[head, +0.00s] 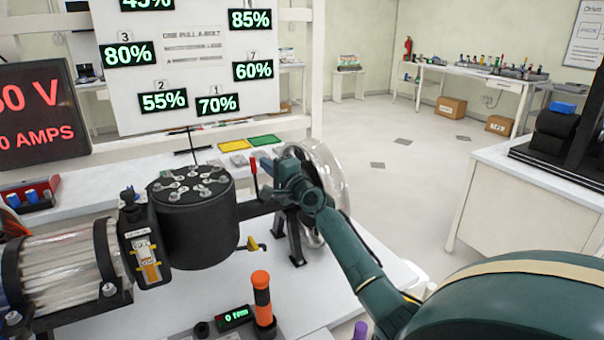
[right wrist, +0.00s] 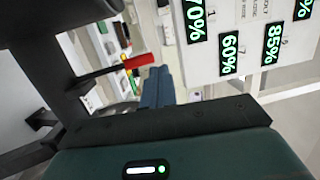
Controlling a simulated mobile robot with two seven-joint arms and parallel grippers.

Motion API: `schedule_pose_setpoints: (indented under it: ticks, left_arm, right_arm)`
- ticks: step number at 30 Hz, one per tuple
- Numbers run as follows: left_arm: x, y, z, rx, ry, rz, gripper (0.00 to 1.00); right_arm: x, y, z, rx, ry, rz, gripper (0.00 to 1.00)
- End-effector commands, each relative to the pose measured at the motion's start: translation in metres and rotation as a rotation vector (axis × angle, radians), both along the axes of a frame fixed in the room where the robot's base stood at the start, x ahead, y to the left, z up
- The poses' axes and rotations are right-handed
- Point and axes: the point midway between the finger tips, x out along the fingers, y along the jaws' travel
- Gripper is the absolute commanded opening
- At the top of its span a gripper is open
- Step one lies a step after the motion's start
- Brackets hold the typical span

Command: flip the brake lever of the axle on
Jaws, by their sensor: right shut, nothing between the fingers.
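The axle's black hub (head: 195,225) with several bolts on top sits between a ribbed silver cylinder (head: 65,265) and a shaft on the bench. The brake lever (head: 254,172) has a red handle and stands roughly upright beside the shaft, right of the hub. My right gripper (head: 283,168) is just right of the lever, shut and empty, its fingertips hard to make out. My left gripper is not in view.
A clear round disc (head: 328,185) stands behind my right arm. An orange-handled tool (head: 262,298) and a small display (head: 235,317) stand at the bench front. A yellow-handled part (head: 252,244) sits below the shaft. A panel with percentage displays (head: 205,55) rises behind.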

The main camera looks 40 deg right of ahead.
Motion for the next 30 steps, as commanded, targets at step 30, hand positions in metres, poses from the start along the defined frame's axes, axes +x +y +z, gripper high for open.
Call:
schedule_pose_setpoints:
  ticks: [30]
  left_arm:
    - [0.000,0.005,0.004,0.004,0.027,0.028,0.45]
  right_arm:
    - [-0.098,0.006,0.020,0.000,0.004,0.001,0.00]
